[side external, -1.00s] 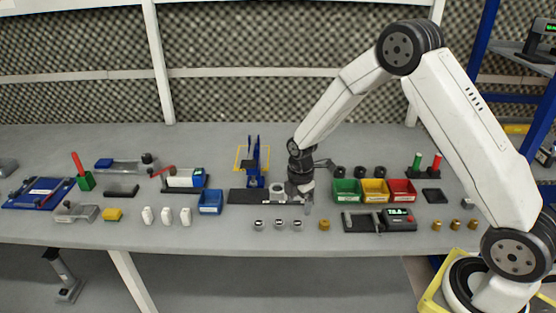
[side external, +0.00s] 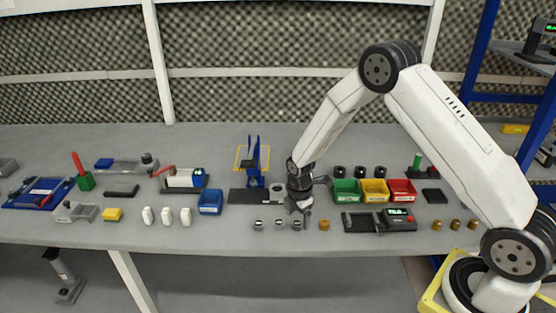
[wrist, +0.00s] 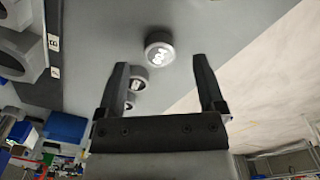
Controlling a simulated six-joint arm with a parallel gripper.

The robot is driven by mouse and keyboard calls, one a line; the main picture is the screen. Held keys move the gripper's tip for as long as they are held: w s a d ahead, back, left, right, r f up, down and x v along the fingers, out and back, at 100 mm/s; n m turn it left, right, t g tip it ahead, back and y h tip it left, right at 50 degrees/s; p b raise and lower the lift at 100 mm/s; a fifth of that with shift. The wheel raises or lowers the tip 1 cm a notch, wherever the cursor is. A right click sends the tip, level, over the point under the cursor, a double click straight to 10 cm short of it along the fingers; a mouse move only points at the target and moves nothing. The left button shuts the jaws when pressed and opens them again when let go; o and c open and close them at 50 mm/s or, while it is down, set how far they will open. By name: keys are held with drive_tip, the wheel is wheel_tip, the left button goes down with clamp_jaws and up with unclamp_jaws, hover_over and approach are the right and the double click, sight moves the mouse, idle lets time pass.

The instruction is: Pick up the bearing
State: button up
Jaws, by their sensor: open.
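Three small grey bearings with white marks on their tops stand in a row near the table's front edge. The rightmost bearing (side external: 297,225) is closest to my gripper (side external: 298,209), which hangs just above and behind it. In the wrist view the nearest bearing (wrist: 159,52) shows between and just beyond the tips of my open gripper (wrist: 160,62). The fingers look apart from it, and nothing is held. The two other bearings, the middle one (side external: 280,224) and the left one (side external: 258,225), also stand upright; in the wrist view they lie behind the left finger.
A brass piece (side external: 324,224) stands right of the row. A dark plate (side external: 240,196) with a blue press (side external: 254,165) is behind it. Green (side external: 345,196), yellow and red bins and a device with a display (side external: 396,219) are to the right. The table's front edge is close.

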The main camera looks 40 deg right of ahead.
sight(297, 225)
drive_tip(key=shift+f, duration=1.15)
clamp_jaws()
